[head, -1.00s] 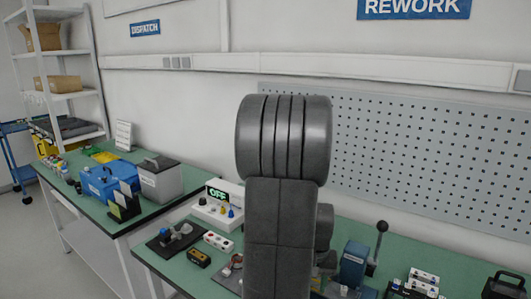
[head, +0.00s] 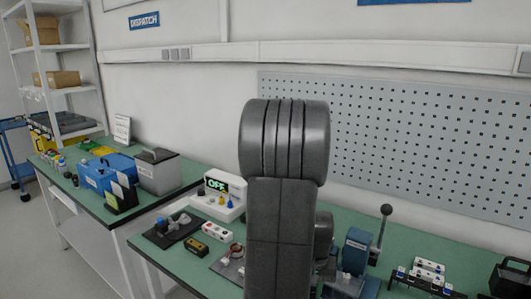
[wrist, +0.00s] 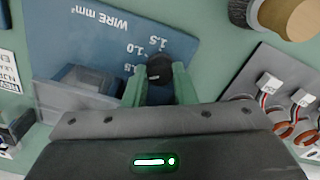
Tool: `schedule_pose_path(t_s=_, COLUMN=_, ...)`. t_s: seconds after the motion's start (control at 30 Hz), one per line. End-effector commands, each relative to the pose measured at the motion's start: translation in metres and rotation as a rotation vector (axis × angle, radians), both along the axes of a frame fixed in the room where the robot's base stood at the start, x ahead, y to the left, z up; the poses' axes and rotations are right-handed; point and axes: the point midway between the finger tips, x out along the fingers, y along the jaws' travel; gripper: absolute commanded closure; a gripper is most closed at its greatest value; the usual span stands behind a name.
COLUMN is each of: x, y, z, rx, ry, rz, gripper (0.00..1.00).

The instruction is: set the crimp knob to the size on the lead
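The crimp knob (wrist: 159,66) is small, black and faceted, on a blue plate (wrist: 75,30) marked "WIRE mm²" in the wrist view. The size marks 1.0 and 1.5 read clearly beside it; a lower mark ending in .5 is partly covered. Stators with red leads and white tags (wrist: 270,83) lie at right; the tag print is unreadable. In the head view, my arm hides the gripper and knob.
In the head view, a blue press (head: 356,250) with an upright lever (head: 382,230) stands right of my arm. A tester (head: 222,194) reading OFF is at left. A rack of white parts (head: 424,275) is at right. A pegboard wall (head: 430,150) stands behind the bench.

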Motion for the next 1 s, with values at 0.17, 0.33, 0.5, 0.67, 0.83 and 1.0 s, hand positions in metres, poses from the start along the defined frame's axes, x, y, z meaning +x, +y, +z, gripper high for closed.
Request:
schedule_pose_path(t_s=0.17, x=0.0000, y=0.0000, z=0.0000, rx=0.000, ry=0.000, rz=0.000, gripper=0.90)
schedule_pose_path(t_s=0.33, x=0.0000, y=0.0000, z=0.0002, rx=0.000, ry=0.000, rz=-0.080, gripper=0.90)
schedule_pose_path(t_s=0.5, x=0.0000, y=0.0000, z=0.0002, rx=0.000, ry=0.000, rz=-0.275, gripper=0.90)
schedule_pose_path(t_s=0.67, x=0.0001, y=0.0000, z=0.0002, rx=0.000, ry=0.000, rz=-0.458, gripper=0.90)
schedule_pose_path(t_s=0.83, x=0.0001, y=0.0000, z=0.0002, rx=0.000, ry=0.000, rz=-0.652, gripper=0.90)
schedule_pose_path(t_s=1.0, x=0.0001, y=0.0000, z=0.0001, rx=0.000, ry=0.000, rz=-0.817, gripper=0.90)
